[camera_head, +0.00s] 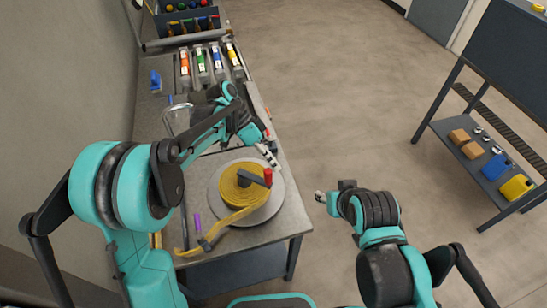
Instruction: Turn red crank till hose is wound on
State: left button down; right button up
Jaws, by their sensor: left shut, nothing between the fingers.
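The yellow hose (231,192) lies coiled on a round grey reel (270,206) on the bench. Its free end runs off the reel to the lower left, across the bench. A dark crank arm (250,178) lies over the coil, with the upright red crank handle (268,175) at its right end. My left gripper (272,160) is shut and empty just above the red handle in the picture; I cannot tell whether it touches it. My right gripper (321,196) is over the floor, right of the bench and away from the reel; its fingers are too small to judge.
The bench (290,218) ends just right of the reel. A purple object (197,222) lies left of the reel. A shelf (445,131) stands far right; the floor between is clear.

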pick_arm(q)
jog(key=shift+s+a+m, duration=0.15)
jog(key=shift+s+m, duration=0.25)
dwell(0.4)
